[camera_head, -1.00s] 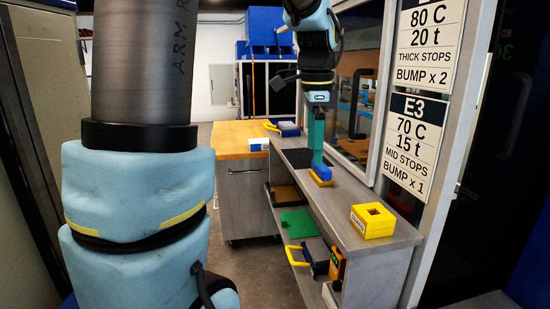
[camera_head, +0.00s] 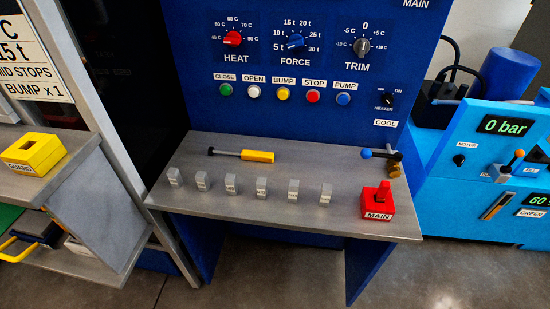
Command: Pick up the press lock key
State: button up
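A red block labelled MAIN (camera_head: 377,200) sits at the front right of the grey metal shelf below the blue control panel. A red upright piece (camera_head: 383,190) stands in its top; it may be the press lock key, but no label names it so. A yellow block labelled GUARD (camera_head: 35,152), with a square opening in its top, sits on another grey bench at the left. My gripper is not in this view, so its hold cannot be seen.
Several small grey labelled blocks (camera_head: 230,184) line the shelf (camera_head: 310,206). A yellow-handled tool (camera_head: 257,156) lies behind them. A lever with a blue ball (camera_head: 367,153) is behind the red block. Light-blue equipment (camera_head: 470,195) stands at the right.

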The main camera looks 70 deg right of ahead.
aim_at(384, 188)
jog(key=k+l+z, duration=0.1)
jog(key=z, duration=0.35)
jog(key=l+z, duration=0.15)
jog(key=z, duration=0.3)
jog(key=k+l+z, duration=0.1)
jog(key=z, duration=0.3)
